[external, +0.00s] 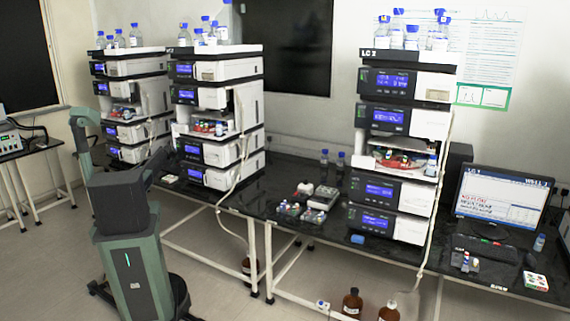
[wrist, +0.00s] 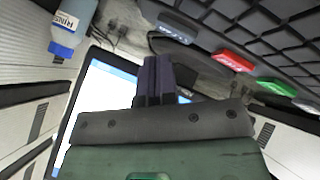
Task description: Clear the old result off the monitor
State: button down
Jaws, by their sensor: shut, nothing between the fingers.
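A monitor (external: 503,196) stands on the bench at the right in the external view. In the wrist view my gripper (wrist: 158,62) is shut and empty. Behind it is a lit white and blue screen (wrist: 101,88), mostly hidden by the gripper. A dark keyboard (wrist: 265,30) with blue, red, green and white keys fills the upper right. My gripper's tips do not show in the external view.
In the wrist view a blue-capped bottle (wrist: 69,28) is at the upper left, beside the screen. A tall instrument stack (external: 437,125) is left of the monitor.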

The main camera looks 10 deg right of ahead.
jog(key=shift+f, duration=0.1)
dwell(0.4)
jog(key=shift+f+b, duration=0.35)
jog(key=shift+b, duration=0.1)
jog(key=shift+f+b, duration=0.4)
dwell(0.4)
jog(key=shift+r+p, duration=0.85)
notch_tip(320, 180, up, 5)
jog(key=p, duration=0.5)
jog(key=shift+r, duration=0.1)
